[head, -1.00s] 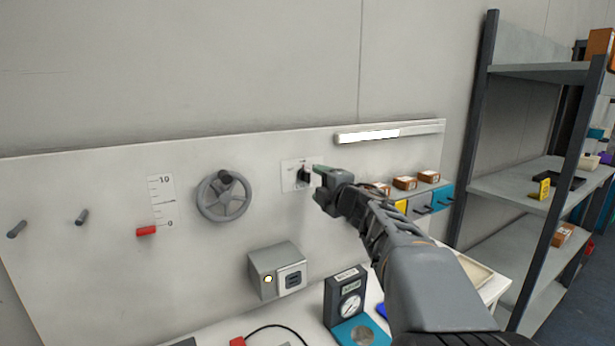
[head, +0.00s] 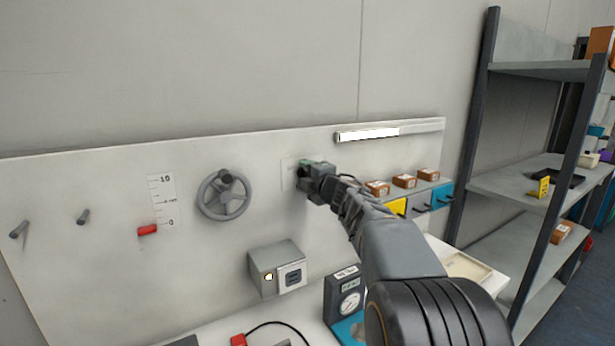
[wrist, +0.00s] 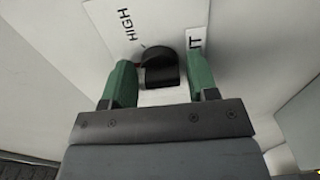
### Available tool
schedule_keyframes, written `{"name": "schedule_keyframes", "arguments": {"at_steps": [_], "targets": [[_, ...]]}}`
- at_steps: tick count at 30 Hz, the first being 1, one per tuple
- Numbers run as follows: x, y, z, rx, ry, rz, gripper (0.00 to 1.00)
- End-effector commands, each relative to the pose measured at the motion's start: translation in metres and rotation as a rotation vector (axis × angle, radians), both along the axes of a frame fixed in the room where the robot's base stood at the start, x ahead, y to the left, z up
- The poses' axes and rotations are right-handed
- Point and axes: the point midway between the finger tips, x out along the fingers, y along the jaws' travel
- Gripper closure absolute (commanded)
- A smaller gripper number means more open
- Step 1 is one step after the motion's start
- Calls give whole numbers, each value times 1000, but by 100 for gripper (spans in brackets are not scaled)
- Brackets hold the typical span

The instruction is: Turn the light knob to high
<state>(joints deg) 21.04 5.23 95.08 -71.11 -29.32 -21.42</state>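The light knob (wrist: 160,68) is a black dial on a white label plate in the wrist view. The word HIGH (wrist: 131,25) is printed to its upper left, and part of another word shows at its right. My gripper (wrist: 161,85) has green fingers, one on each side of the knob, spread apart. A gap shows between each finger and the knob. In the head view my gripper (head: 307,168) is at the panel and hides the knob, and the label plate (head: 288,172) shows at its left. The lamp bar (head: 368,135) above is lit along part of its length.
A handwheel (head: 223,195), a red slider (head: 147,230) and pegs are on the panel (head: 110,280) to the left. A grey box (head: 272,268) is below. Small boxes (head: 404,181) sit on a ledge at the right. A shelf rack (head: 520,72) stands farther right.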

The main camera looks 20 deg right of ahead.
Motion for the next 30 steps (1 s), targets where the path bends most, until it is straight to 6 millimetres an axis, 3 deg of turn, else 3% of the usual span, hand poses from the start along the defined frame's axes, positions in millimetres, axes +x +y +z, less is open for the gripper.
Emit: {"name": "schedule_keyframes", "arguments": {"at_steps": [11,20,30], "targets": [[0,0,0,0,0,0,83],[0,0,2,46,6,0,83],[0,0,4,302,37,-1,83]]}}
